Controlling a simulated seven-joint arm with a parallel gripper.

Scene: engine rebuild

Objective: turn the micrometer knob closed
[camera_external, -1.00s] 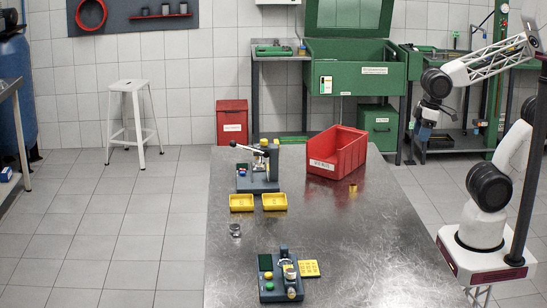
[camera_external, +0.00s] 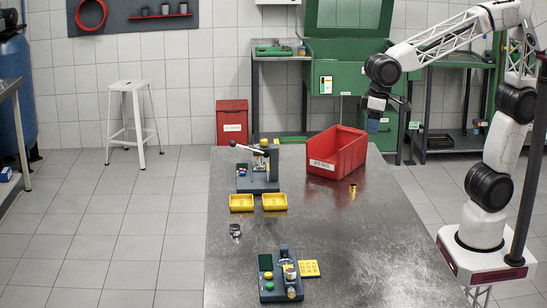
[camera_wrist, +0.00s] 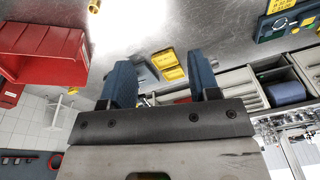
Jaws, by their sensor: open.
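A dark measuring station (camera_external: 280,276) stands at the near end of the metal table, with a dark display, yellow and green buttons and an upright metal part (camera_external: 287,268). The micrometer knob is too small to tell apart on it. The station also shows at the upper right of the wrist view (camera_wrist: 278,27). My gripper (camera_external: 373,126) is in the air to the right of the red bin, far from the station. In the wrist view my gripper (camera_wrist: 163,72) has its two blue fingers wide apart with nothing held between them.
A red bin (camera_external: 322,165) stands at the table's far right, a brass ring (camera_external: 352,190) near it. A lever device (camera_external: 258,185), yellow trays (camera_external: 241,209) and a small metal part (camera_external: 235,230) are on the left. The table's right middle is clear.

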